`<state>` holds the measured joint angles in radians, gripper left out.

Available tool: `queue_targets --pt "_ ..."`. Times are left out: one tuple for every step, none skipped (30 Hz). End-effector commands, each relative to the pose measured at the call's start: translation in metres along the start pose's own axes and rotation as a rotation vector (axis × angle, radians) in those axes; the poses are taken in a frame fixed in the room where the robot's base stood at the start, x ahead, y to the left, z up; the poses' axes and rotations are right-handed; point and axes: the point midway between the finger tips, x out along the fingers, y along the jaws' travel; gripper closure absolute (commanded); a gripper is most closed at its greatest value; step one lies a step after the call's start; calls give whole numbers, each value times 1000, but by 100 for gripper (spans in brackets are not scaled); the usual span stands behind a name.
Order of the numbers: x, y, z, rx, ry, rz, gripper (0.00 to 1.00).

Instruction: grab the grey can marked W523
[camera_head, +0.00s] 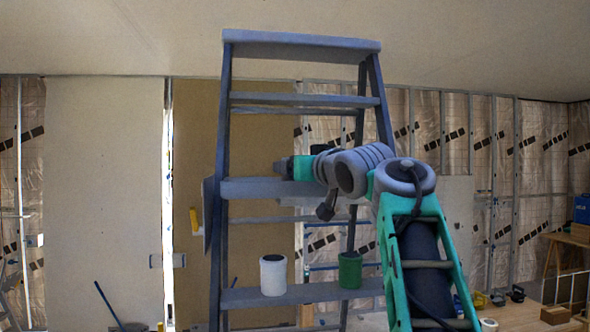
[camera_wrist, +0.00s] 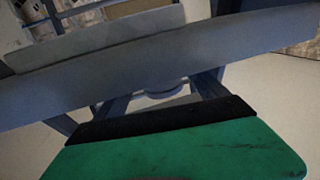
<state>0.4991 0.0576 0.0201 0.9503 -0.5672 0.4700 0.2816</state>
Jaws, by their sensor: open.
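A pale grey-white can (camera_head: 273,276) stands upright on a lower step of the blue-grey stepladder (camera_head: 262,189). No marking on it can be read, so I cannot confirm W523. A green can (camera_head: 350,270) stands on the same step, to its right. My gripper (camera_head: 281,167) is in front of the ladder, at a middle step well above the pale can and apart from it. It is open and nothing shows in it. In the wrist view a green part with a black edge (camera_wrist: 170,140) fills the bottom, below a grey step (camera_wrist: 150,62). A pale rounded shape under that step is unclear.
The ladder's side rails and steps stand close around my gripper. A wall with bare studs (camera_head: 443,130) and pale panels (camera_head: 103,180) lies behind. A wooden workbench (camera_head: 565,239) with a blue box (camera_head: 582,209) is at the far right. Tools lie low at the right.

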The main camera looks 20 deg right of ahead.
Motion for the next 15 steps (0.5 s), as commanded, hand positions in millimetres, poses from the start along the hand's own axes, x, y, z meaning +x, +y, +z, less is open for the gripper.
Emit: queue_targets --pt "11 -4 -6 1 -3 -4 17" --pt "16 -3 -6 2 -3 -3 17" --pt "23 -2 -5 2 -3 -2 17" --pt "26 -2 -4 1 -3 -1 17" --pt "28 -2 -4 0 -2 0 17" --pt "30 -1 -3 0 -2 1 17" --pt "31 -1 -3 0 -1 2 17" --pt "31 0 -2 0 -1 3 17" --pt "31 0 -2 -1 -1 4 17" --pt "31 0 -2 -1 0 4 17" --pt "31 0 -2 -1 0 4 17" --pt "31 0 -2 -1 0 4 17" --pt "31 0 -2 -1 0 4 19" --pt "31 0 -2 -1 -1 4 22" --pt "31 1 -1 -1 -1 4 25"
